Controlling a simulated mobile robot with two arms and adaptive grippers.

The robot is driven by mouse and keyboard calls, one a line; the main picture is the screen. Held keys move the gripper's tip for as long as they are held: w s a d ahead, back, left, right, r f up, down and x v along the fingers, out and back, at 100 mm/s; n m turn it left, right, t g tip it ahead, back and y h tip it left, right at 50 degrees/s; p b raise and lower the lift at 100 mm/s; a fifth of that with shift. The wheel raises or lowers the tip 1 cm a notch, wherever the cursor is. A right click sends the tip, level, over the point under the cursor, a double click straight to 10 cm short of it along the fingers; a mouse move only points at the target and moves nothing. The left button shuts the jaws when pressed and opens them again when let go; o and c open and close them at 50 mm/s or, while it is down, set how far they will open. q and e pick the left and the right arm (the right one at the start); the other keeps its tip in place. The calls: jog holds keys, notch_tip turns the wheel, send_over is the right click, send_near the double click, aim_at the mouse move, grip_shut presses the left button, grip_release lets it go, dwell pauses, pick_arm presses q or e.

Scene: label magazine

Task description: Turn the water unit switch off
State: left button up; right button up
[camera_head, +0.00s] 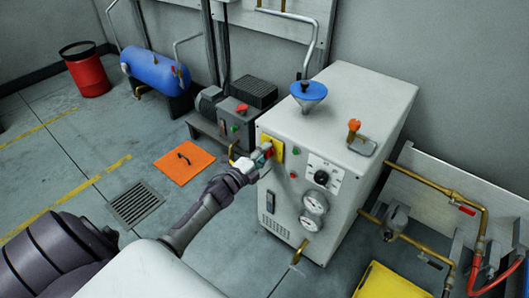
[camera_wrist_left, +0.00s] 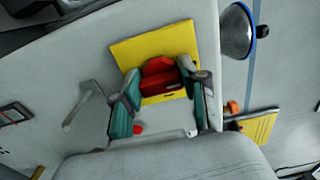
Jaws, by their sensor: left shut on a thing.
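The water unit is a pale grey cabinet (camera_head: 340,110) in the middle of the head view. A yellow plate (camera_head: 278,147) sits on its front face, near the upper left corner. The same plate (camera_wrist_left: 150,48) fills the upper middle of the left wrist view, with a red switch knob (camera_wrist_left: 161,76) on it. My left gripper (camera_head: 264,155) is at this plate. In the wrist view its teal fingers stand on both sides of the red knob, shut on it. The fingers partly hide the knob in the head view. My right gripper is in neither view.
The cabinet front also has a black dial (camera_head: 321,177), gauges (camera_head: 314,203) and small green and red buttons. A blue funnel (camera_head: 308,92) is on top. A motor unit (camera_head: 228,115) stands left. Brass pipes (camera_head: 425,180) run at right. An orange floor plate (camera_head: 184,160) lies left.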

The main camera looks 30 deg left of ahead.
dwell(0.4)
pick_arm(q)
jog(key=o, duration=1.2)
jog(key=shift+c, duration=0.2)
jog(key=s+a, duration=0.1)
jog(key=s, duration=1.1)
jog(key=shift+f, duration=0.1)
